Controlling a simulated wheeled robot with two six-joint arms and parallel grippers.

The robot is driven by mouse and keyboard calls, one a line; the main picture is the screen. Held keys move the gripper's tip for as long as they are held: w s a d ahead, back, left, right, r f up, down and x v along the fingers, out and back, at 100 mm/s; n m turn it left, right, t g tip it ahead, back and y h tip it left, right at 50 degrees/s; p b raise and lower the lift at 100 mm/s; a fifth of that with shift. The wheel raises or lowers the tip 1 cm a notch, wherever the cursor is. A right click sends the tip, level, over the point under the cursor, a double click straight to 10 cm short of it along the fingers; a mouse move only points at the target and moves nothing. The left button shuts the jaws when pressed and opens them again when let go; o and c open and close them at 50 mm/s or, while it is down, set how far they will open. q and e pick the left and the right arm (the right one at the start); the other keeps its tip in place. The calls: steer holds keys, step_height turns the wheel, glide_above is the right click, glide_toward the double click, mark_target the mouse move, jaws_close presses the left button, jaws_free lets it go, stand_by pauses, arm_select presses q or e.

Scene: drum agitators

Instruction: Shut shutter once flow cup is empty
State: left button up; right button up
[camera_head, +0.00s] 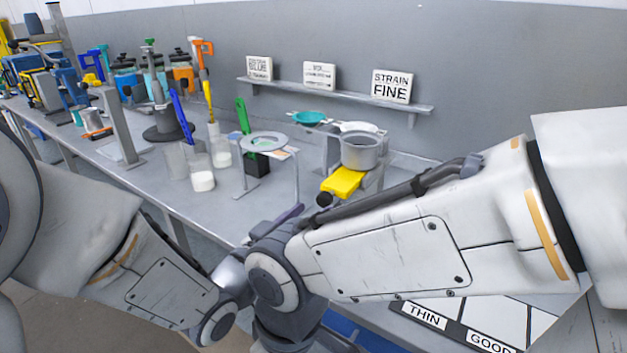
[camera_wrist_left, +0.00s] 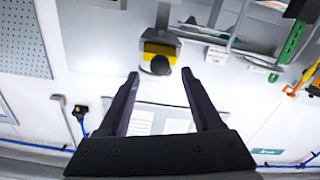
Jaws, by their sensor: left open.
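The flow cup (camera_head: 361,153) is a grey metal pot on a stand at the right of the bench. I cannot tell whether anything is left inside it. The yellow shutter (camera_head: 342,182) sticks out below the cup, with a black knob (camera_head: 324,199) at its near end. The shutter also shows in the left wrist view (camera_wrist_left: 152,49). My left gripper (camera_wrist_left: 160,73) is open, its dark fingers on either side of the knob's line and the knob just past the tips; contact is not clear. In the head view only a dark finger of it (camera_head: 290,213) shows. My right gripper is out of view.
A ring stand (camera_head: 264,143) and beakers of white material (camera_head: 202,181) stand left of the cup. A teal strainer (camera_head: 308,118) lies behind. A wall shelf (camera_head: 335,97) holds signs, one reading STRAIN FINE. THIN and GOOD labels (camera_head: 424,316) show at the front right, partly behind my arm.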

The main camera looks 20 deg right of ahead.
mark_target(321, 202)
arm_select(q)
steer(key=shift+p+x, duration=0.35)
steer(key=shift+x, duration=2.05)
steer(key=shift+c, duration=0.3)
jaws_close()
